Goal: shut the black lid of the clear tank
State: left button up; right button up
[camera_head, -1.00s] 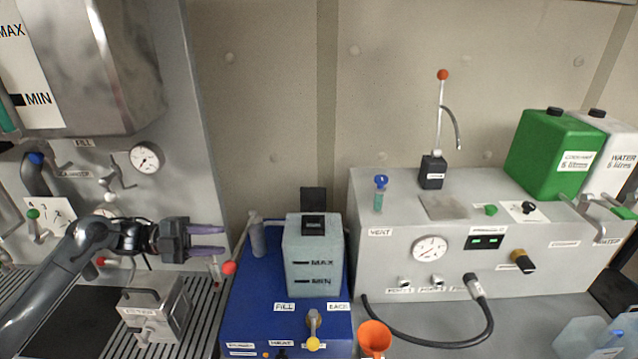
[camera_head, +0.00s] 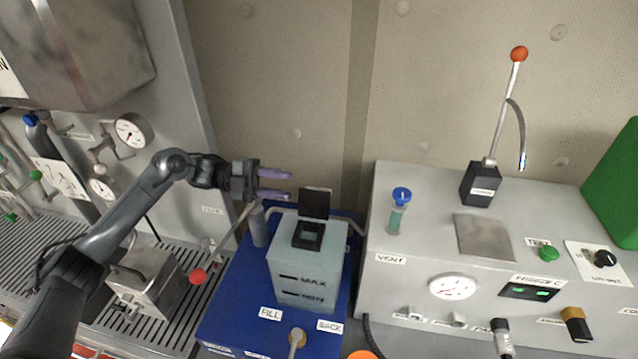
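The clear tank (camera_head: 302,280), a pale see-through box marked MAX and MIN, stands on the blue base unit. A square black-rimmed opening (camera_head: 309,236) is on its top. The black lid (camera_head: 315,204) stands upright at the back edge of that opening, so it is open. My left gripper (camera_head: 290,185) is to the left of the lid at about its height in the picture, its two purple fingers spread apart and pointing right. Nothing is between them. They appear close to the lid, but I cannot tell the depth gap. My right gripper is not in view.
A lever with a red ball (camera_head: 197,276) and a grey cylinder (camera_head: 258,226) stand left of the tank. The grey panel box (camera_head: 385,270) stands to the right, with a blue-capped vial (camera_head: 398,212) and a black pump (camera_head: 481,184) on top.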

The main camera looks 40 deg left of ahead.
aim_at(316, 199)
pick_arm(q)
jog(key=p+x, duration=0.2)
jog(key=x, duration=0.5)
jog(key=shift+w+d+r, duration=0.1)
jog(key=shift+w+d, duration=0.05)
jog(key=shift+d, duration=0.1)
jog(key=shift+w+d, duration=0.25)
jog(key=shift+d, duration=0.2)
jog(key=shift+c, duration=0.3)
grip_shut()
